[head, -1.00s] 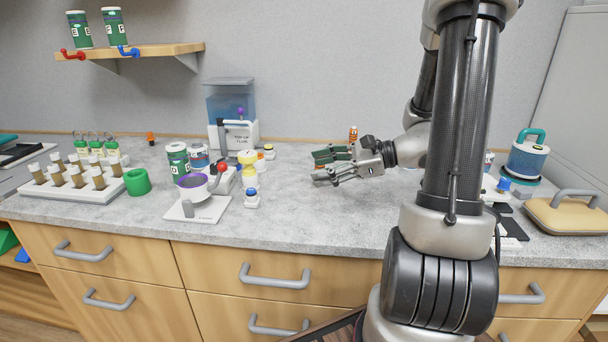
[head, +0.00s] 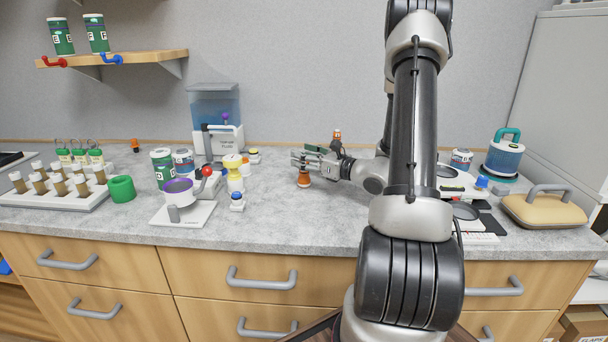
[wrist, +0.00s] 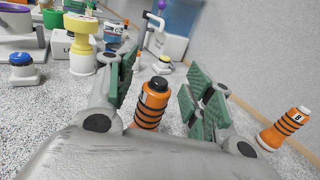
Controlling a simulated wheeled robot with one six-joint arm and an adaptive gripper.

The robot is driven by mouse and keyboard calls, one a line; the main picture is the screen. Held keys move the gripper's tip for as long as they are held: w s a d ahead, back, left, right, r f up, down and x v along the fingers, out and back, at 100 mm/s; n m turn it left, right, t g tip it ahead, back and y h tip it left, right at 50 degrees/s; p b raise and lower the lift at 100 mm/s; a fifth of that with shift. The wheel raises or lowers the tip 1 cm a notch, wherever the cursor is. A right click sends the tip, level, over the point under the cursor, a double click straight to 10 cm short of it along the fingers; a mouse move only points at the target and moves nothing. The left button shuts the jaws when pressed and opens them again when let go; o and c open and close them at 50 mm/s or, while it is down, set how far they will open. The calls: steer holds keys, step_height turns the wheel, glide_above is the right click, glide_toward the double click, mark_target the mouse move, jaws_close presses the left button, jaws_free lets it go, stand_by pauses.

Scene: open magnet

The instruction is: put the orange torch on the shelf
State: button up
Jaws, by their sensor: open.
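An orange torch (head: 304,180) with a dark top stands upright on the counter, just under and between the fingers of my gripper (head: 303,160). In the wrist view the torch (wrist: 150,105) shows black bands and stands between the open green-padded fingers (wrist: 162,88), with a gap to the right pads. Its lower part is hidden by the gripper body. A second orange banded item (wrist: 286,128), marked 8, stands outside the fingers to the right; it seems to be the one behind the gripper in the head view (head: 337,135). The wooden shelf (head: 130,60) is on the wall at upper left.
Two green canisters (head: 78,35) stand on the shelf, with red and blue hooks at its front edge. A scale with a bowl (head: 183,210), yellow-topped bottle (head: 234,173) and water tank (head: 215,108) are left of my gripper. The counter front (head: 290,225) is clear.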

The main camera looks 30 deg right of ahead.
steer(key=shift+w+a, duration=0.1)
steer(key=shift+w, duration=0.05)
jaws_close()
